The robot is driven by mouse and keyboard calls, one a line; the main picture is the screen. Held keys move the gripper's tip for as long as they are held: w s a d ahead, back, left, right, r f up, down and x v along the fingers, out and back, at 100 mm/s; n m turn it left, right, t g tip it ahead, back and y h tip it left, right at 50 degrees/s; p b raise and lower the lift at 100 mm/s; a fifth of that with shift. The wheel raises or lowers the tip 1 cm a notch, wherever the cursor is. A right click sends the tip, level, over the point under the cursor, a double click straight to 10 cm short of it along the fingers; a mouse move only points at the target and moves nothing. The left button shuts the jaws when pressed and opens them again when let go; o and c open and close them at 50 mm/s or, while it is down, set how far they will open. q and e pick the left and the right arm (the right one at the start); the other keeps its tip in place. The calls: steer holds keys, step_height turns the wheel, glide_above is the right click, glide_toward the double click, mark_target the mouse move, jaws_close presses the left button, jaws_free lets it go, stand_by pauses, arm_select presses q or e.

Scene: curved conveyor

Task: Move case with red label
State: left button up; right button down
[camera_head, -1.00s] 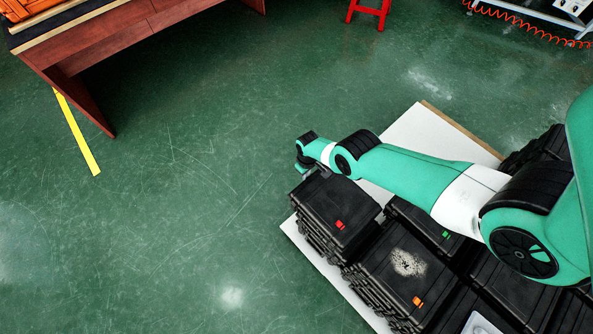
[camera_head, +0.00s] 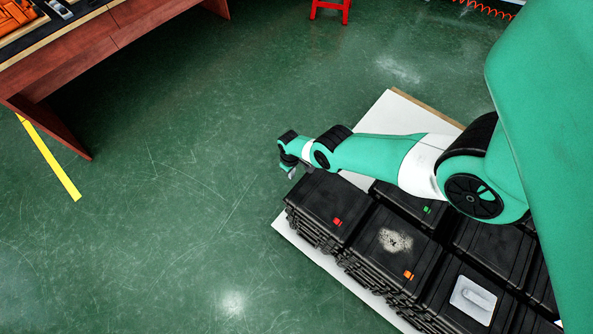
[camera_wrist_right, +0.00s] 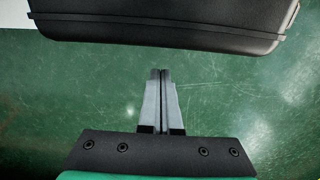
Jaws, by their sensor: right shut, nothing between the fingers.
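The black case with the red label (camera_head: 322,205) lies on top of a stack at the near left corner of a white pallet board in the head view. My right gripper (camera_head: 291,172) is at the far left edge of that case, reached by the teal arm. In the right wrist view the gripper (camera_wrist_right: 161,75) is shut and empty, its fingers pressed together over the green floor. A black case edge (camera_wrist_right: 160,25) shows just ahead of the fingertips, with a gap between; its label is not visible there. My left gripper is not in view.
Cases with a green label (camera_head: 412,203) and an orange label (camera_head: 393,246) stand close beside it. A brown table (camera_head: 80,60) stands at upper left, a red stool (camera_head: 330,10) at the top. The green floor between is clear.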

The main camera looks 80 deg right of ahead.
step_height(320, 180, up, 10)
steer(key=p, duration=1.1)
steer(key=shift+w+d, duration=0.2)
steer(key=shift+w, duration=0.15)
